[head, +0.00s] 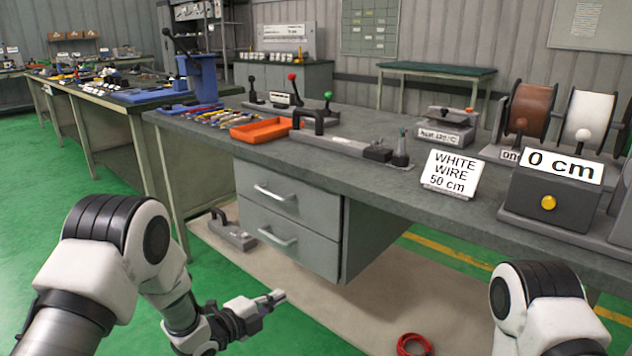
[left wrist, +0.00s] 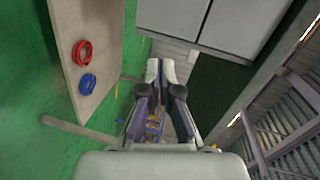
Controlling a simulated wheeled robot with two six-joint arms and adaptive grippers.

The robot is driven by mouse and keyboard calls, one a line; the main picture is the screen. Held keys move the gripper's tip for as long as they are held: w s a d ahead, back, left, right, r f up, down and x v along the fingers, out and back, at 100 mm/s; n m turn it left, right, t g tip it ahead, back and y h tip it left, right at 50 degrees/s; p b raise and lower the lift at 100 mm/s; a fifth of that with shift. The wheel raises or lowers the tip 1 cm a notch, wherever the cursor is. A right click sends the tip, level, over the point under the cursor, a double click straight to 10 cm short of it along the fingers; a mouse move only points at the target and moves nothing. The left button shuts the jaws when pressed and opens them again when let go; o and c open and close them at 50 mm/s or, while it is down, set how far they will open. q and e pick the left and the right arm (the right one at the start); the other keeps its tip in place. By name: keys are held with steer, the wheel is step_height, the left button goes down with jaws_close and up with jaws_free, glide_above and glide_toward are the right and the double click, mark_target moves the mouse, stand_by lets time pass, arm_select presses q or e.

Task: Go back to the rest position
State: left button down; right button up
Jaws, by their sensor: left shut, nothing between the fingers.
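My left gripper (head: 272,298) is in front of the workbench, below bench-top height, over the beige mat. Its fingers are shut and empty, and they also show in the left wrist view (left wrist: 160,72). It touches nothing that I can see. My left arm comes in from the left, bent at the elbow. Only a bent link of my right arm shows at the lower right of the head view; the right gripper is outside the picture.
The grey workbench (head: 395,190) with drawers (head: 285,215) stands ahead. A wire counter (head: 550,200) reads 0 cm beside a "WHITE WIRE 50 cm" sign (head: 450,173). A red coil (left wrist: 82,46) and a blue coil (left wrist: 87,84) lie on the mat (left wrist: 90,20). Green floor is clear at left.

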arm_select(q)
steer(key=s+a+f+n+g+y, duration=0.1)
steer(key=s+a+f+n+y, duration=0.15)
steer(key=s+f, duration=0.3)
steer(key=s+a+f+n+g+y, duration=0.1)
steer(key=s+a+f+n+g, duration=0.2)
steer(key=f, duration=0.4)
steer(key=s+a+f+n+g+y, duration=0.15)
steer(key=s+f+n, duration=0.25)
steer(key=s, duration=0.4)
steer(key=s+a+f+n+g+y, duration=0.1)
steer(key=s+a+f+n+g, duration=0.15)
steer(key=s, duration=0.55)
steer(key=s+a+f+n+g+y, duration=0.15)
steer(key=s+f+n, duration=0.25)
steer(key=s, duration=0.4)
steer(key=s+a+n+g+y, duration=0.2)
steer(key=s+n+g, duration=0.2)
steer(key=s+n, duration=0.45)
step_height(320, 180, up, 27)
steer(key=p, duration=2.6)
steer(key=shift+m+t, duration=0.35)
steer(key=shift+m, duration=0.1)
